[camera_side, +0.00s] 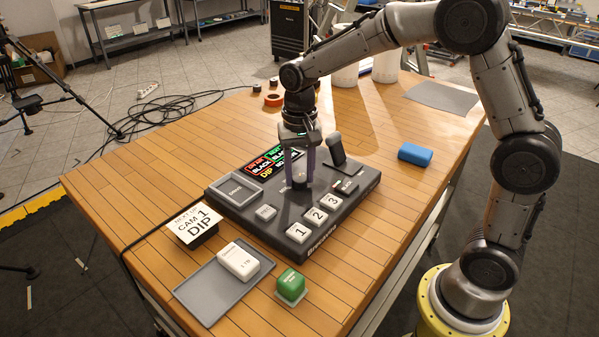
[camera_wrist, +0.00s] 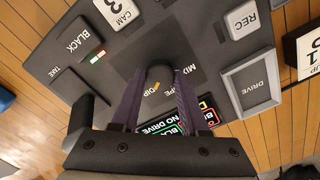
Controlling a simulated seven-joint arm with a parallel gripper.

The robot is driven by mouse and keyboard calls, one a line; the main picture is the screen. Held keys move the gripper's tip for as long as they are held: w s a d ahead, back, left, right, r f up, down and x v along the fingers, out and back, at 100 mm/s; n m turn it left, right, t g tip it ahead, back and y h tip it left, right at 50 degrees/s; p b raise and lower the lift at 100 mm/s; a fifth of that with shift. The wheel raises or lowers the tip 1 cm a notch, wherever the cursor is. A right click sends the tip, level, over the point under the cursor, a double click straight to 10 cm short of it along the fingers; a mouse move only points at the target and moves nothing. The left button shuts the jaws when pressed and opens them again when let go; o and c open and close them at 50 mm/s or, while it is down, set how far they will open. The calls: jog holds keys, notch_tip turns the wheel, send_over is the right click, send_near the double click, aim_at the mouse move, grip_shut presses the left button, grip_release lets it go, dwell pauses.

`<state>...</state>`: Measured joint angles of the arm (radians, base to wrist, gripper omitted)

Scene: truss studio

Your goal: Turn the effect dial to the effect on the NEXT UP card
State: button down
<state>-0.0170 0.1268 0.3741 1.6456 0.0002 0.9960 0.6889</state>
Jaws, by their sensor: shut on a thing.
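The NEXT UP card (camera_side: 195,223) stands at the front left of the console and reads CAM 1, DIP. The dark effect dial (camera_wrist: 159,73) sits on the console top, with an orange mark at its near side and partly hidden MIX, WIPE and DIP lettering around it. I cannot tell exactly which label the mark meets. My gripper (camera_side: 301,178) points down over the console, its purple fingers on either side of the dial and shut on it; the fingers also show in the wrist view (camera_wrist: 158,86). The display (camera_side: 270,165) shows DIP in yellow.
A lever (camera_side: 336,149) rises just right of my gripper. Keys 1, 2 and 3 (camera_side: 315,216) line the console front. A grey tray (camera_side: 203,290) with a white block, a green button (camera_side: 291,286) and a blue block (camera_side: 415,154) stand apart on the table.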

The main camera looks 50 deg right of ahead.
aim_at(299, 177)
jog(key=shift+r+m, duration=0.1)
jog(key=shift+m, duration=0.3)
jog(key=shift+c, duration=2.1)
grip_release()
notch_tip(299, 177, up, 14)
